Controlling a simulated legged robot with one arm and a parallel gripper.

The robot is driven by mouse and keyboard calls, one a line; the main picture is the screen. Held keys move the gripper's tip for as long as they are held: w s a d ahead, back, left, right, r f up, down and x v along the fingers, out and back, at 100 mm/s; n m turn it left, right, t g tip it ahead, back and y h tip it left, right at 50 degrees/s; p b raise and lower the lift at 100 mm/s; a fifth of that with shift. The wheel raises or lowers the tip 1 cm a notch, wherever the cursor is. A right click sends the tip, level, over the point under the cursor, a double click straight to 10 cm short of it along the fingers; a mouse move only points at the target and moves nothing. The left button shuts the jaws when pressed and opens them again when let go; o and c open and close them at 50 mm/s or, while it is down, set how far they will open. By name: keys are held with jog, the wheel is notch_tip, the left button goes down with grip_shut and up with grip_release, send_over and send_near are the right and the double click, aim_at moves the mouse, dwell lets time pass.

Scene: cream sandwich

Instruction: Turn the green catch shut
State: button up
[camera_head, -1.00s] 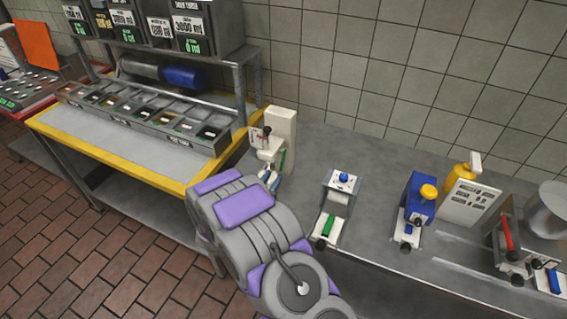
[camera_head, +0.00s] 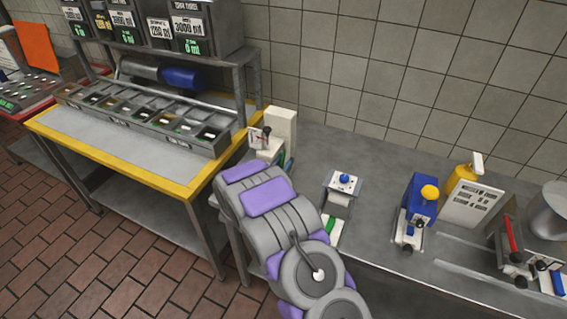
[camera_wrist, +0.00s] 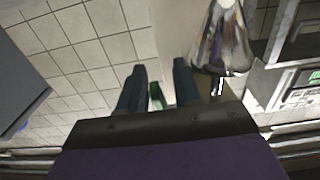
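My gripper (camera_wrist: 158,85) shows in the wrist view with its two dark fingers apart. A small green part (camera_wrist: 155,96), likely the green catch, shows in the gap between them; I cannot tell whether either finger touches it. In the head view my grey and purple arm hides the gripper. The arm reaches toward a white device (camera_head: 281,130) with a dark knob at the left end of the counter. The lower part of this device is hidden by the arm.
A second device (camera_head: 343,184) with a blue knob and a green part (camera_head: 331,229) stands right of my arm. A yellow-edged table (camera_head: 120,167) is at left.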

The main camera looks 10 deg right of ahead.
grip_shut()
jog(key=shift+s+a+r+g+p, duration=0.15)
jog(key=shift+r+g+p, duration=0.15)
jog(key=shift+p, duration=0.5)
jog(key=shift+s+f+g+y+p, duration=0.1)
jog(key=shift+f+g+y+p, duration=0.05)
jog(key=shift+g+y+p, duration=0.3)
jog(key=shift+f, duration=0.1)
grip_release()
jog(key=shift+a, duration=0.1)
